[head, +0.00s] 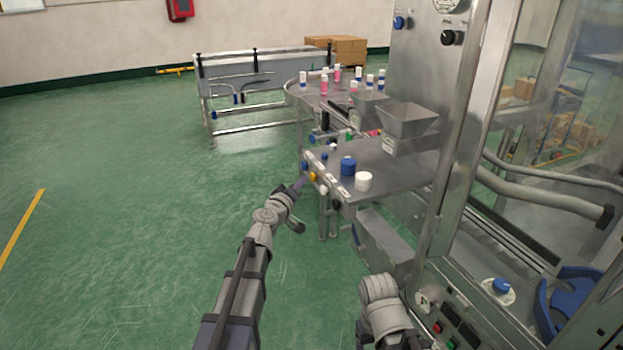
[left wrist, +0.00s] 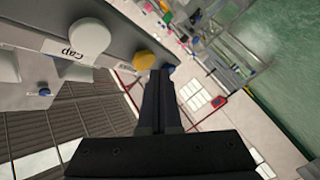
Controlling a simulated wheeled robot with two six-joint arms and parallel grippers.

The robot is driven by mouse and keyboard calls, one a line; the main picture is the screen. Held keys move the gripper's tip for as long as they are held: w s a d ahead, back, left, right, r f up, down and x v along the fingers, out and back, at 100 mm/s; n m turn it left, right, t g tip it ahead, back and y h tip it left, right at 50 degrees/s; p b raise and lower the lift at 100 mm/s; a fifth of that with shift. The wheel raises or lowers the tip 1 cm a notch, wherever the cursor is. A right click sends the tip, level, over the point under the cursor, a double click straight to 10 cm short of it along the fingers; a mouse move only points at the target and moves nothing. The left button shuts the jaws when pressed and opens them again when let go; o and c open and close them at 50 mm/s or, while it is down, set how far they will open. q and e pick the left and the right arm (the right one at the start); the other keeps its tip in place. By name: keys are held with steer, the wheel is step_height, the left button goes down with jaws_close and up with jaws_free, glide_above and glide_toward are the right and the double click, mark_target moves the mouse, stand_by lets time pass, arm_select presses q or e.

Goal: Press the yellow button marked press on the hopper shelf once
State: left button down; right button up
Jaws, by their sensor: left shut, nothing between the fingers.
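The yellow button (head: 313,176) sits on the front edge of the hopper shelf (head: 395,165), in a row of coloured buttons. It also shows in the left wrist view (left wrist: 144,60), just beyond my fingertips. My left gripper (head: 301,182) is shut and empty, its tips close to the yellow button; I cannot tell whether they touch it. Its closed fingers (left wrist: 160,82) point at the button in the left wrist view. The press label is too small to read. My right arm shows at the bottom of the head view, but its gripper does not.
A white button (left wrist: 89,37) labelled "Cap" is beside the yellow one. A blue cap (head: 348,167) and a white cap (head: 364,181) stand on the shelf, before a metal hopper (head: 408,120). Bottles stand on the table behind. The green floor at left is clear.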

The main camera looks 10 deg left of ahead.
arm_select(q)
steer(key=shift+w+d, duration=0.1)
steer(key=shift+w+d, duration=0.15)
steer(key=shift+d, duration=0.1)
steer(key=shift+w+d, duration=0.3)
steer(key=shift+d, duration=0.15)
stand_by(0.9)
stand_by(0.3)
steer(key=shift+s+a, duration=0.55)
steer(key=shift+a, duration=0.25)
steer(key=s+a, duration=0.1)
steer(key=a, duration=0.1)
steer(key=s+a, duration=0.1)
steer(key=a, duration=0.1)
steer(key=shift+s, duration=0.4)
